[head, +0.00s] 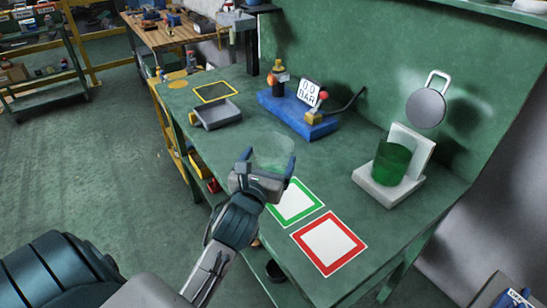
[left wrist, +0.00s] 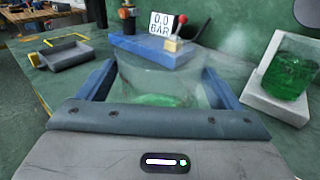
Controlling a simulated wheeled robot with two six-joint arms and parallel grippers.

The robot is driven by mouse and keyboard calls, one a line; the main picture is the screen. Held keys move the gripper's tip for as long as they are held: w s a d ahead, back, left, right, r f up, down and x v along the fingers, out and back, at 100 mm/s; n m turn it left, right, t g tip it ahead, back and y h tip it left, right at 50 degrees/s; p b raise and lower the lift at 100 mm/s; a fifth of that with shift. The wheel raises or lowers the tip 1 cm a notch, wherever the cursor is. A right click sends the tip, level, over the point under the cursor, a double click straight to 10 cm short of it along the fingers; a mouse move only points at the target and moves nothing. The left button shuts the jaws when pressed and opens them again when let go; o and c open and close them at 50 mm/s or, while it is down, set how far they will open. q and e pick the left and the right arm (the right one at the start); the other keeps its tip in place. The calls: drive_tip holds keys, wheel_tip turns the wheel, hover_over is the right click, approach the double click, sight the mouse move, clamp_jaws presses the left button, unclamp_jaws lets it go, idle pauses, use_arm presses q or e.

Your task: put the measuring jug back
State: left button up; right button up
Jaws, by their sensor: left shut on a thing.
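The measuring jug (head: 272,150) is a clear, see-through vessel above the green workbench (head: 230,140). My left gripper (head: 265,165) is shut on it, with one blue finger on each side. In the left wrist view the jug (left wrist: 160,85) stands upright between the fingers, with green showing through its lower part. I cannot tell whether its base touches the bench. A green-filled clear vessel (head: 391,163) stands on a white stand (head: 375,190) at the right. My right gripper is not in view.
A green-framed square (head: 295,202) and a red-framed square (head: 329,243) lie just right of my left gripper. Behind are a blue test unit (head: 297,115) with a "0.0 BAR" display, a grey tray (head: 216,114) and a yellow-outlined area (head: 215,91). A round grey disc (head: 425,108) hangs above the stand.

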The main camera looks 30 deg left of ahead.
sight(273, 154)
use_arm(q)
drive_tip(key=x, duration=0.3)
drive_tip(key=a+x, duration=0.1)
drive_tip(key=x, duration=0.3)
drive_tip(key=shift+w+a+f+p, duration=0.1)
drive_tip(key=shift+w+f+p, duration=0.1)
drive_tip(key=shift+p, duration=0.1)
drive_tip(key=shift+w+f, duration=0.1)
wheel_tip(273, 154, down, 3)
drive_tip(key=shift+f, duration=0.35)
drive_tip(key=o, duration=1.1)
drive_tip(key=shift+c, duration=0.2)
drive_tip(key=shift+s, duration=0.35)
drive_tip(key=b+v, duration=0.1)
drive_tip(key=v, duration=1)
drive_tip(key=shift+s, duration=0.25)
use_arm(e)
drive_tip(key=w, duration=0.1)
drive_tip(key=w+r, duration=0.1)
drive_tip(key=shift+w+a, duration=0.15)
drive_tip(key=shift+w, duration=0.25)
